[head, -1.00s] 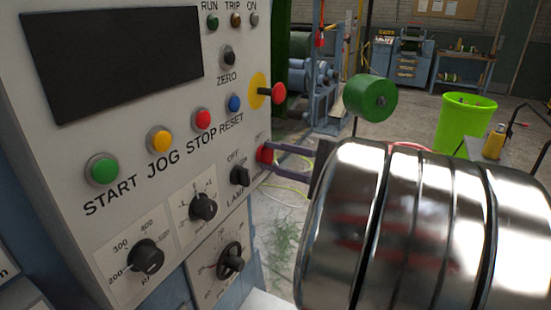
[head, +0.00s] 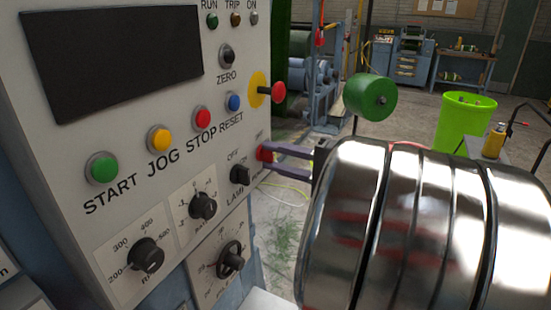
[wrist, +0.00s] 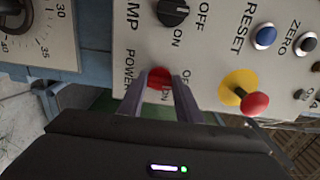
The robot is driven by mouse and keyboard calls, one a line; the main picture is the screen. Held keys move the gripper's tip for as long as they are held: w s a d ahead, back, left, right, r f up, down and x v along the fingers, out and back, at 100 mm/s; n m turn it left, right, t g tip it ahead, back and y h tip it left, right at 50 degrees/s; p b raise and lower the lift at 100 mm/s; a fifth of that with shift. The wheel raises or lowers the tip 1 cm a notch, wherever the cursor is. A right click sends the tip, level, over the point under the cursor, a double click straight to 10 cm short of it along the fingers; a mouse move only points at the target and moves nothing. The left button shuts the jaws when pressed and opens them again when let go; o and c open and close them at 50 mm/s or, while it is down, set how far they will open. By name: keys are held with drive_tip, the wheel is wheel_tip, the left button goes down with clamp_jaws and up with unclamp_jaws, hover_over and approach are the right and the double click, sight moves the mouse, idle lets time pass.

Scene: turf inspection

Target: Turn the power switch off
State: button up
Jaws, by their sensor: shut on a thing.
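The power switch is a red knob on the grey panel's lower right edge; it shows in the head view (head: 264,151) and in the wrist view (wrist: 159,76). In the wrist view the word POWER is to its left, ON is just below it and a partly hidden OFF label is to its right. My gripper (wrist: 157,88) has its two purple-grey fingers on either side of the knob, shut on it. In the head view the gripper (head: 275,154) reaches the knob from the right. Which way the knob points is hidden by the fingers.
The black lamp switch (head: 240,174) is close to the left of the power switch. A red mushroom button on a yellow disc (head: 263,89) sticks out above it. Coloured push buttons and black dials fill the panel.

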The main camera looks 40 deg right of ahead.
drive_tip(key=shift+a+f, duration=0.1)
drive_tip(key=shift+f, duration=0.15)
drive_tip(key=o, duration=1)
drive_tip(key=shift+r, duration=0.15)
drive_tip(key=shift+o, duration=0.2)
drive_tip(key=v, duration=1.4)
drive_tip(key=shift+w, duration=0.1)
